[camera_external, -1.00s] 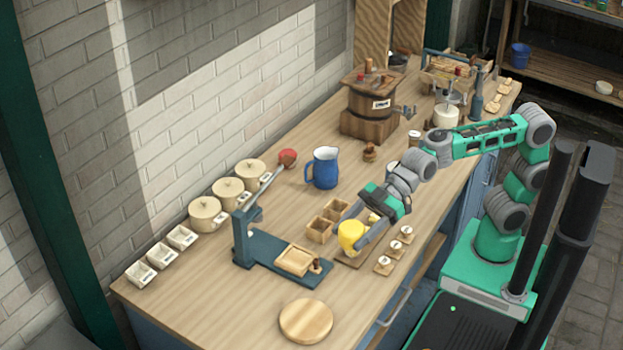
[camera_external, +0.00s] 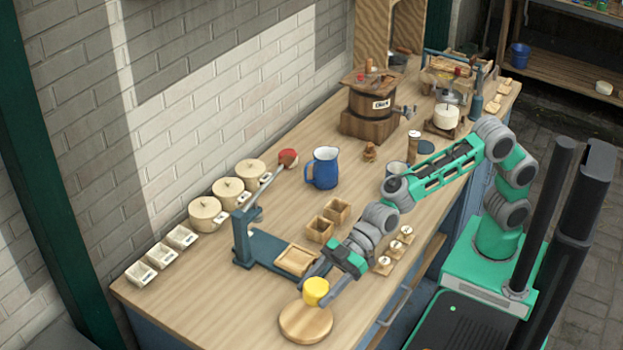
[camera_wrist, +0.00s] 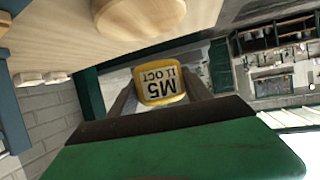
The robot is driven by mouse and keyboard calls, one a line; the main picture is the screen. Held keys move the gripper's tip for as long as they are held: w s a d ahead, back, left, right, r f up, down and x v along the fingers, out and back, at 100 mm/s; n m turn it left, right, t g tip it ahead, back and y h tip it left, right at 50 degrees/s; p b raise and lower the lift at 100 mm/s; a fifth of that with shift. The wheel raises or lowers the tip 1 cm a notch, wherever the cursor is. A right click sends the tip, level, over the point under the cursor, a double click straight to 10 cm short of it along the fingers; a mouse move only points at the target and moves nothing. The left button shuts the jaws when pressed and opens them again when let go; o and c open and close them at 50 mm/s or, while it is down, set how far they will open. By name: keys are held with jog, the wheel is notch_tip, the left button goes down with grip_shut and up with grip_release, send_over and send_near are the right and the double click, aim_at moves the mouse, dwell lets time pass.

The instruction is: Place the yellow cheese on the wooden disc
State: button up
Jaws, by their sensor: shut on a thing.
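The yellow cheese (camera_external: 316,290) is a small yellow cylinder held between the fingers of my gripper (camera_external: 326,288). In the wrist view the cheese (camera_wrist: 160,84) shows a pale label reading "M5 11 OCT", with a finger on each side. My gripper is shut on it. The round wooden disc (camera_external: 305,326) lies on the counter near its front end. The cheese appears over the far part of the disc in the external view; I cannot tell the exact gap between them. A round wooden edge also shows in the wrist view (camera_wrist: 150,15).
A blue press stand (camera_external: 243,235) with a square wooden tray (camera_external: 296,260) stands just behind the disc. The counter left of the disc is clear.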

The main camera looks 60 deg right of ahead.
aim_at(307, 302)
jog(key=a+f, duration=0.1)
jog(key=w+a+f, duration=0.1)
jog(key=f, duration=0.1)
jog(key=shift+w+a, duration=0.2)
notch_tip(307, 302, down, 3)
jog(key=shift+f, duration=0.3)
jog(key=o, duration=1.5)
jog(key=shift+r, duration=0.1)
jog(key=shift+r, duration=0.25)
jog(key=v, duration=1.2)
jog(key=shift+f+b, duration=0.25)
jog(key=shift+b, duration=0.05)
